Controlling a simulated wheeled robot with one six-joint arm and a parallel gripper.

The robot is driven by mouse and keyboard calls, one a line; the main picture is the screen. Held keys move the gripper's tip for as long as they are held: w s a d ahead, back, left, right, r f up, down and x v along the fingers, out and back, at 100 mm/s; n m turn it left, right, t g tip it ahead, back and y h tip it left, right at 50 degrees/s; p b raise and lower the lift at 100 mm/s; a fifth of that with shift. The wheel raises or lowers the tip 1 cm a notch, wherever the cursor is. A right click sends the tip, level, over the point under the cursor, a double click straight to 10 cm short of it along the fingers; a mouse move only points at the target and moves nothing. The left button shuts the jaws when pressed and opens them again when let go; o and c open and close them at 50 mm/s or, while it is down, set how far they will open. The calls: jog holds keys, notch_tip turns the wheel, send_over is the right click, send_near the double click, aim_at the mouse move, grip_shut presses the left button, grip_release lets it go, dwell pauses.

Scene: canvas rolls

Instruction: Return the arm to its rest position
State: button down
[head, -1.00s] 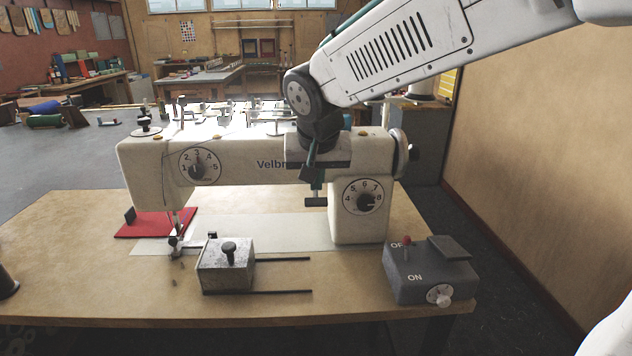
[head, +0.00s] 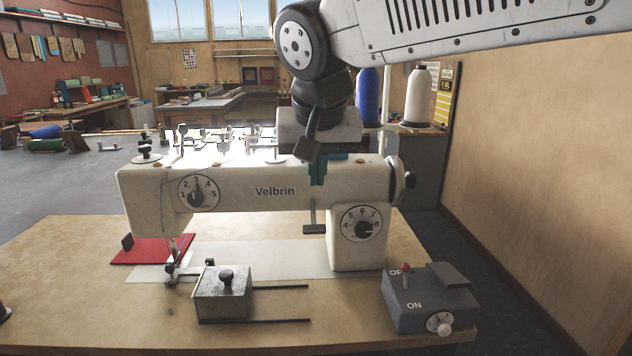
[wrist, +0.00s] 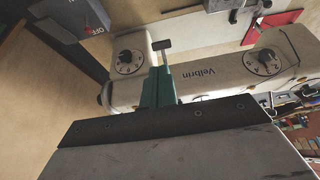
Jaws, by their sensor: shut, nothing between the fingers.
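My gripper (head: 317,172) points down in front of the upper right of the sewing machine (head: 228,188) in the head view. Its green fingers are together with nothing between them. In the wrist view the green fingers (wrist: 158,88) show above the dark palm plate, with the machine (wrist: 215,82) beyond them. A small lever with a flat end (head: 314,229) sits on the machine front below the fingertips; I cannot tell the gap in depth. My arm reaches in from the upper right.
The machine stands on a wooden table (head: 60,290). A metal block with a knob (head: 222,295) and two rods lies in front. A grey switch box (head: 430,300) is at the right front. Red cloth (head: 150,249) lies at left. Thread cones (head: 417,98) stand behind; a wall (head: 550,150) is at right.

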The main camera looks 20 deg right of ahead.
jog(key=shift+s+r, duration=0.2)
jog(key=shift+s, duration=0.05)
dwell(0.3)
